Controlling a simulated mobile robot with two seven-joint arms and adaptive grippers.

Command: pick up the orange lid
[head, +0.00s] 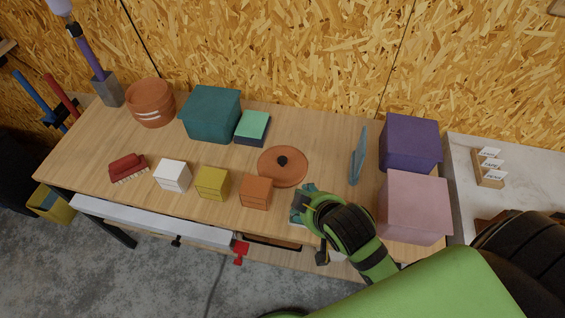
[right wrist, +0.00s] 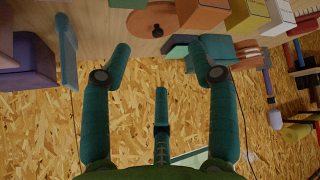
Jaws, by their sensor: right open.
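The orange lid (head: 268,170) is a flat round disc with a black knob. It lies on the wooden bench just behind the small orange box. It also shows at the top of the right wrist view (right wrist: 140,22), beyond my fingertips. My right gripper (head: 303,203) is near the bench's front edge, in front of the lid and slightly to its right, apart from it. In the right wrist view its teal fingers (right wrist: 158,46) are spread wide with nothing between them. My left gripper is not in view.
The orange box (head: 254,192), yellow box (head: 212,183) and white box (head: 172,175) stand along the front. A thin blue upright object (head: 357,160) and purple (head: 410,145) and pink (head: 414,206) boxes stand right. Bare bench (head: 320,140) lies behind the lid.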

